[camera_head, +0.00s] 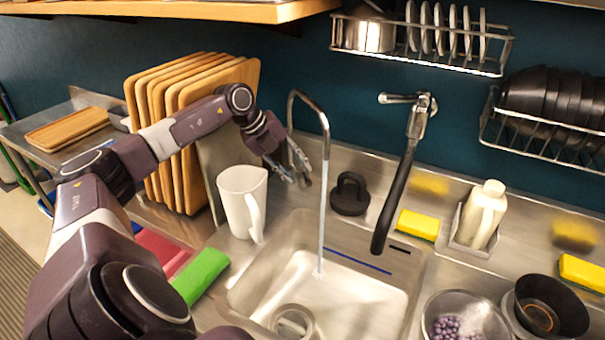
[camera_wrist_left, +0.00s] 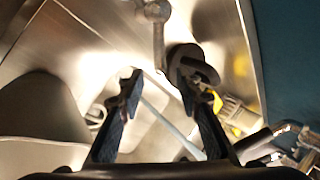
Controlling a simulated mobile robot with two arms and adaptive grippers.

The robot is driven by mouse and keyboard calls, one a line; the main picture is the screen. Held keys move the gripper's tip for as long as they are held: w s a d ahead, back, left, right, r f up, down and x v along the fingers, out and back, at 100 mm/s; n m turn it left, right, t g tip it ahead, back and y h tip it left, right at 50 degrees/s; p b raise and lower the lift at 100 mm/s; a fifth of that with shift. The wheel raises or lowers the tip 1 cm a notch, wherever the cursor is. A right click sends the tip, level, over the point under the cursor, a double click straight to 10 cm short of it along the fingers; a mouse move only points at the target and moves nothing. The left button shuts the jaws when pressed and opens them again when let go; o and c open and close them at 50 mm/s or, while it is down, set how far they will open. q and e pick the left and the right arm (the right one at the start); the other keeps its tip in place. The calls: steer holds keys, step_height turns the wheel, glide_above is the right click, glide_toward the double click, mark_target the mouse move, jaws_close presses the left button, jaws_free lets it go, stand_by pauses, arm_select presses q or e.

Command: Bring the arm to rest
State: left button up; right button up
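My left arm reaches in from the left of the head view, over the counter beside the sink. Its gripper (camera_head: 297,175) hangs above the counter near the sink's back left corner, close to the thin curved faucet (camera_head: 325,150) and above and to the right of the white pitcher (camera_head: 243,200). In the left wrist view my left gripper (camera_wrist_left: 158,88) has its two fingers apart, with nothing between them but the sink and faucet beyond. My right gripper is not in view.
Upright wooden boards (camera_head: 165,130) stand behind my left arm. The sink (camera_head: 345,300), a black-handled hose tap (camera_head: 400,180), a black round stopper (camera_head: 350,195) and a yellow sponge (camera_head: 418,225) lie to the right. A wooden shelf (camera_head: 200,10) and wire racks (camera_head: 430,45) hang above.

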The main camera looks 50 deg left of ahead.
arm_select(q)
steer(key=shift+v, duration=1.05)
